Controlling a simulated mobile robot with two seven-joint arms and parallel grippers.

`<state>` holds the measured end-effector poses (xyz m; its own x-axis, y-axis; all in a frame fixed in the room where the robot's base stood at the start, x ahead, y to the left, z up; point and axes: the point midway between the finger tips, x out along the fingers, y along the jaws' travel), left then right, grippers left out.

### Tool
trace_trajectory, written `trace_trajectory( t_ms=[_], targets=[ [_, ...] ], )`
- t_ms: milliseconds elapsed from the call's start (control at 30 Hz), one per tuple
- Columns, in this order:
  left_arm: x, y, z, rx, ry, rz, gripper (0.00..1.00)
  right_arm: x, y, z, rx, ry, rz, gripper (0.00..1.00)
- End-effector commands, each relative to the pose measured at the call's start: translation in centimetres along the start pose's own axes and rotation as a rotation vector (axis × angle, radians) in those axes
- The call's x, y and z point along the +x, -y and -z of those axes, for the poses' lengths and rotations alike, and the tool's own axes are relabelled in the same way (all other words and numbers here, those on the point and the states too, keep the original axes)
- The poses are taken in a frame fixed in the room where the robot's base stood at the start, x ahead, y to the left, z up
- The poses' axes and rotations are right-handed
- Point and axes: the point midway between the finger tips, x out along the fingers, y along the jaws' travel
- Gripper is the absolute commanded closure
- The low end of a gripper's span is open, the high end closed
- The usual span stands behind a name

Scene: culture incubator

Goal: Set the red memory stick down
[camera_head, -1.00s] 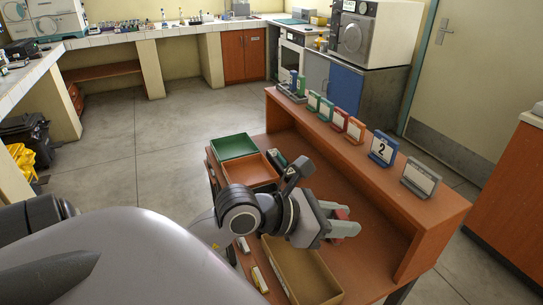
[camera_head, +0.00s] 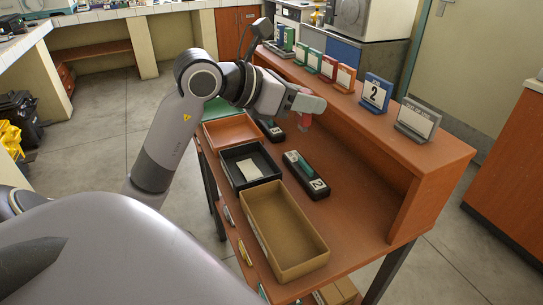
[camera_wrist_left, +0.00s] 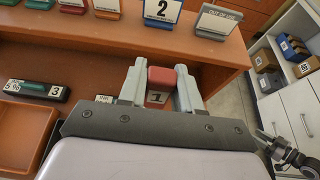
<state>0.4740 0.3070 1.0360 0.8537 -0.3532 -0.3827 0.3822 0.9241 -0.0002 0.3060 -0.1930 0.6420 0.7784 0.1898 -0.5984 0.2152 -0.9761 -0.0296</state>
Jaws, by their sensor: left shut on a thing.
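My left gripper (camera_head: 308,106) is shut on the red memory stick (camera_head: 304,122), above the far part of the orange-brown desk, in front of the raised shelf. In the left wrist view the red stick (camera_wrist_left: 161,77) sits between the two grey fingers of my left gripper (camera_wrist_left: 161,88), with a label reading 1 just below its red top. The stick's lower end is hidden in that view, so I cannot tell whether it touches the desk. My right gripper is not in view.
A black holder (camera_head: 317,187) with a green stick lies on the desk. Another black holder (camera_head: 267,133) is partly behind my arm. An orange tray (camera_head: 206,134), a black tray (camera_head: 228,170) and a tan box (camera_head: 320,255) line the near edge. Number cards, including a blue 2 (camera_head: 376,92), stand on the shelf.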

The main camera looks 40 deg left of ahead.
Motion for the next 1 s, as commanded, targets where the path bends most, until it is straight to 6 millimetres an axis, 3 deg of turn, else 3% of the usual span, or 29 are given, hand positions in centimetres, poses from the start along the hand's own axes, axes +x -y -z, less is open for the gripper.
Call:
trace_trajectory(
  t_ms=[500,767,1000],
  targets=[
    [4.9,0.1,12.0,-0.005,-0.004,0.001,1.0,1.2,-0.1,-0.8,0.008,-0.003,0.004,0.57],
    [5.9,0.0,14.3,-0.002,-0.001,0.0,1.0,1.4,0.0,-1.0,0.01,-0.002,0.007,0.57],
    [7.2,0.0,17.4,-0.002,-0.001,0.0,1.0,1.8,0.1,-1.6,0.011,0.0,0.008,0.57]
  ],
)
